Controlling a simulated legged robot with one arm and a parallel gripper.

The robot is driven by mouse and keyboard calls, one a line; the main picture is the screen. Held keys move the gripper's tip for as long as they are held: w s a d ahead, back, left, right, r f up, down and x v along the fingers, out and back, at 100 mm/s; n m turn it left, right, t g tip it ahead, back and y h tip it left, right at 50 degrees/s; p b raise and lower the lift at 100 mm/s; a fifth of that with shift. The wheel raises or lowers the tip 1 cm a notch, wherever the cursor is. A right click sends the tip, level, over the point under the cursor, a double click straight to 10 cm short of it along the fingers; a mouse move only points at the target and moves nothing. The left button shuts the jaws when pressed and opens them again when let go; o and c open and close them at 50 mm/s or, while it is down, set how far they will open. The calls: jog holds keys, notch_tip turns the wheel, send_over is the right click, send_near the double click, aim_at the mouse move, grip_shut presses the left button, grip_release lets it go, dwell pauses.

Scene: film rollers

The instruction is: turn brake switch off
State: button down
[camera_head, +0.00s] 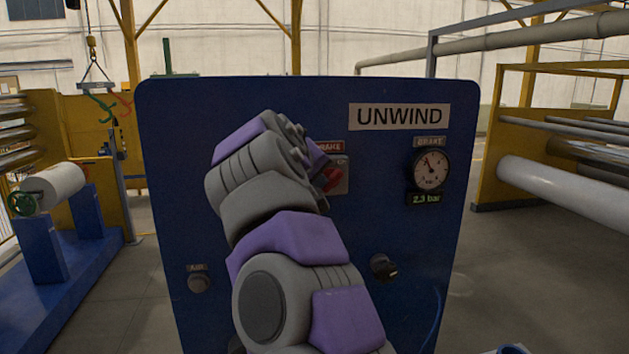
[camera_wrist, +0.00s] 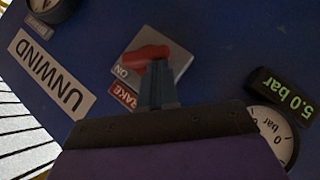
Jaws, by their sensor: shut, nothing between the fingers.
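The brake switch is a red knob (camera_wrist: 147,56) on a grey plate (camera_wrist: 181,61), under a red BRAKE label (camera_wrist: 122,95). In the wrist view, turned nearly upside down, the knob's bar lies across the plate and "ON" is legible beside it. In the head view the red knob (camera_head: 333,179) shows just right of my arm, which hides part of the plate. My gripper (camera_wrist: 158,69) is shut and empty, its fingertips at the knob's edge; I cannot tell whether they touch it. The head view hides the fingers behind my wrist.
A 5.0 bar display (camera_wrist: 285,95) shows in the wrist view. Rollers stand either side.

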jog(key=shift+a+f+b, duration=0.15)
jog(key=shift+f+b, duration=0.2)
jog(key=shift+f, duration=0.05)
dwell(0.6)
